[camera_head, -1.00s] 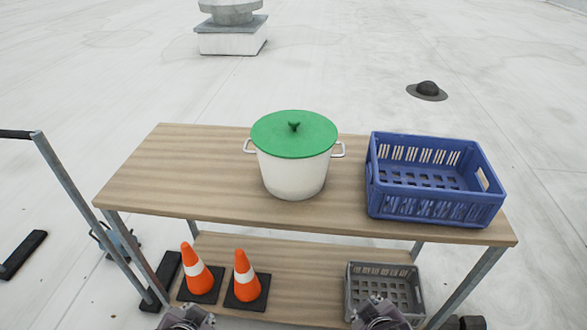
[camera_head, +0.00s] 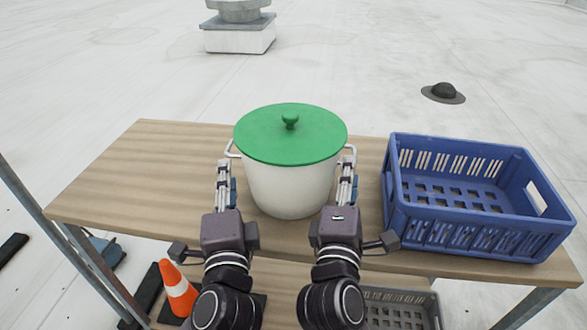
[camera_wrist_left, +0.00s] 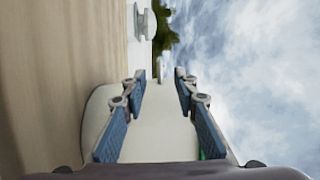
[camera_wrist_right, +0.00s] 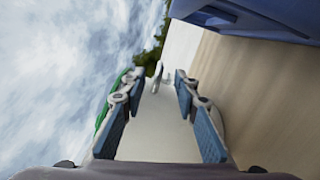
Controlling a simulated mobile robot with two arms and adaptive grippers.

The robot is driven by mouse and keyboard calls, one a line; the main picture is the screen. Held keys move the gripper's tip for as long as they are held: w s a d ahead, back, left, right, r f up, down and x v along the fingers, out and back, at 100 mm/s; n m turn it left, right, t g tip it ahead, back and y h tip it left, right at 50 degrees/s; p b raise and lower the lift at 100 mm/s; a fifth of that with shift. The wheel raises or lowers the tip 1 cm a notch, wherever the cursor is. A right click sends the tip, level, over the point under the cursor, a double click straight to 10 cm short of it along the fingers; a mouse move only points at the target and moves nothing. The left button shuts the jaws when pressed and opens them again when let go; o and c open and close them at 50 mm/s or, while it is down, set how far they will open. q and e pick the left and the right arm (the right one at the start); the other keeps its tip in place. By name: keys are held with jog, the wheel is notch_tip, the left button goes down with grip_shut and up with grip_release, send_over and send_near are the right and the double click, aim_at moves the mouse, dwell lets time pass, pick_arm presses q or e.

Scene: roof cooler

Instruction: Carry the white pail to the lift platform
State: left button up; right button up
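The white pail (camera_head: 290,188) with a green lid (camera_head: 290,135) stands upright on the wooden table (camera_head: 130,180). A metal handle sticks out on each side. My left gripper (camera_head: 224,172) is at the pail's left side and my right gripper (camera_head: 348,168) at its right side, both just below the handles. In the left wrist view the fingers are apart, with the left handle (camera_wrist_left: 160,70) between and beyond the tips. In the right wrist view the fingers are also apart, with the right handle (camera_wrist_right: 157,74) ahead between them. I cannot identify the lift platform.
A blue crate (camera_head: 465,235) stands on the table, right of my right gripper. The lower shelf holds an orange cone (camera_head: 177,290) and a grey crate (camera_head: 400,308). A slanted metal rail (camera_head: 60,238) passes at the left. The table's left part is clear.

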aim_at(228, 156)
dwell(0.3)
